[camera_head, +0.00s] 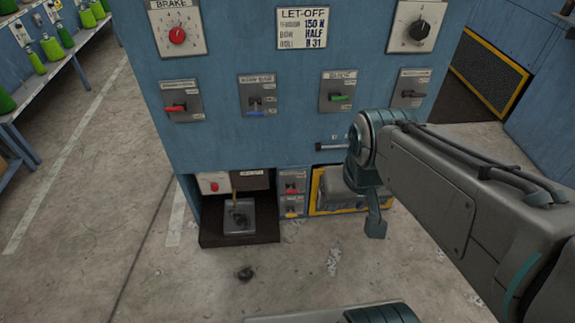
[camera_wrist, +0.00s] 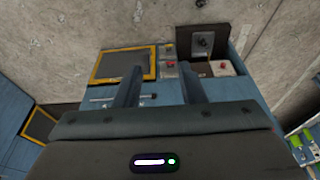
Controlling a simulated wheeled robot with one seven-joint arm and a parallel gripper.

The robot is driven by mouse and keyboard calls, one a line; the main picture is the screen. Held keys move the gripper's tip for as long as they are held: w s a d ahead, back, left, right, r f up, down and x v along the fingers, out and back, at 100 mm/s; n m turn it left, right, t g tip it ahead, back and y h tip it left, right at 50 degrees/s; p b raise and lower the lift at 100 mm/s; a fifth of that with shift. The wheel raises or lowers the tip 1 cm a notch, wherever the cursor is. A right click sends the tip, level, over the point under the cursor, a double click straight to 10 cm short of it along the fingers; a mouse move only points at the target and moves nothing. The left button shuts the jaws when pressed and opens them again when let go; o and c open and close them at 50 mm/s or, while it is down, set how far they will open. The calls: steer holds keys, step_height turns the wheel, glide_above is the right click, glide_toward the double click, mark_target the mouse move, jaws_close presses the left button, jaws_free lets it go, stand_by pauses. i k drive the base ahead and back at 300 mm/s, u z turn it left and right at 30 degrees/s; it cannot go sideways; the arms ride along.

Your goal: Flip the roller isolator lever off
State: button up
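The blue cabinet's front carries several switch levers with labels too small to read, so I cannot tell which is the roller isolator. The upper row has a red lever (camera_head: 175,107), a blue-tipped lever (camera_head: 257,104), a green lever (camera_head: 340,97) and a dark lever (camera_head: 410,94). Low down, a small red switch (camera_head: 291,187) sits above a small yellow switch (camera_head: 292,207); they also show in the wrist view, red (camera_wrist: 171,69) and yellow (camera_wrist: 168,48). My gripper (camera_wrist: 161,76) is open and empty, fingers apart, pointing at the lower cabinet. In the head view the arm hides part of it.
A red-knob brake dial (camera_head: 177,36), a let-off sign (camera_head: 303,28) and a black dial (camera_head: 420,28) are above. A yellow-framed opening (camera_head: 316,207) and an open dark bay (camera_head: 240,238) are below. A bench with green bottles (camera_head: 52,48) stands left. Floor in front is mostly clear.

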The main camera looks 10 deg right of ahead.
mark_target(291, 189)
steer(key=u, duration=0.2)
steer(key=i, duration=1.1)
steer(key=u, duration=0.35)
